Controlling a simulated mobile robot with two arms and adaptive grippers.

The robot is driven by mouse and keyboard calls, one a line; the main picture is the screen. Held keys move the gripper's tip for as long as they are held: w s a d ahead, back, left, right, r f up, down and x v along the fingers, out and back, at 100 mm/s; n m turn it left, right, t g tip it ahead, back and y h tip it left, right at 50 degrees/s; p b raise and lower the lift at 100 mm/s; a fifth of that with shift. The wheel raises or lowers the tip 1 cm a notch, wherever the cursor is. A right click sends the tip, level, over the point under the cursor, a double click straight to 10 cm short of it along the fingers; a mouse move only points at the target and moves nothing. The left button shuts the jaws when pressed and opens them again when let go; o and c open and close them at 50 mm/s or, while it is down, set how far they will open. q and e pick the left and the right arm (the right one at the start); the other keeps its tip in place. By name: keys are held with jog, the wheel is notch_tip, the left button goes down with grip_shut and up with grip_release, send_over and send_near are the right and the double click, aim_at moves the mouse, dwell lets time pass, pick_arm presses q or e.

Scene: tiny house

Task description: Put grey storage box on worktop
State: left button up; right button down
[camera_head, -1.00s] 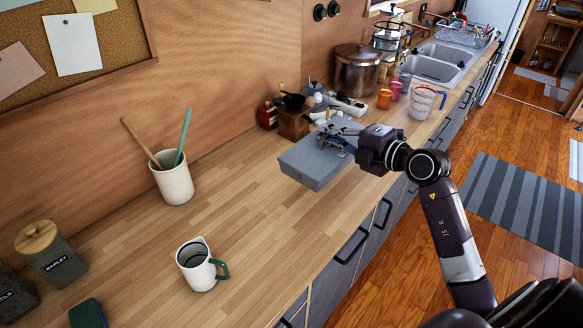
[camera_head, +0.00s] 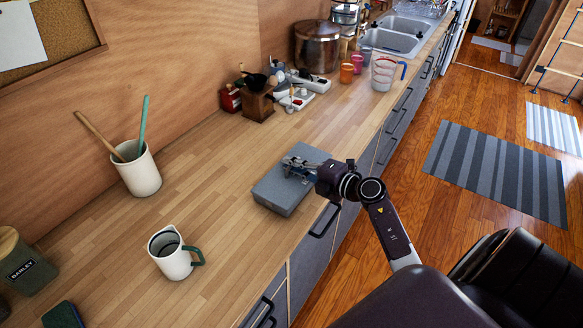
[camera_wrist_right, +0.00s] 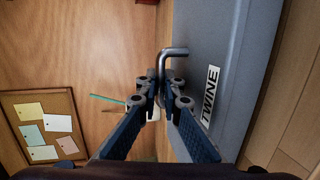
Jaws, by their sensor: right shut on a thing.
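The grey storage box (camera_head: 276,193) is at the front part of the wooden worktop (camera_head: 225,230), near the front edge. It looks low over or on the worktop; I cannot tell if its underside touches. My right gripper (camera_head: 302,170) is over the box's top. In the right wrist view the gripper (camera_wrist_right: 160,95) is shut on the metal handle (camera_wrist_right: 173,53) of the box (camera_wrist_right: 222,50), which has a TWINE label (camera_wrist_right: 210,95). My left gripper is not in view.
A white mug (camera_head: 172,255) and a utensil pot (camera_head: 137,170) stand to the left. A wooden grinder (camera_head: 256,103), power strip (camera_head: 298,100), copper pot (camera_head: 317,46) and measuring jug (camera_head: 384,73) stand farther back. Worktop left of the box is clear.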

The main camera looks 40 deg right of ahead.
jog(key=shift+w+f, duration=0.1)
jog(key=shift+f, duration=0.25)
jog(key=c, duration=2.1)
grip_release()
jog(key=shift+f, duration=0.1)
jog(key=b+v, duration=0.2)
jog(key=v, duration=1)
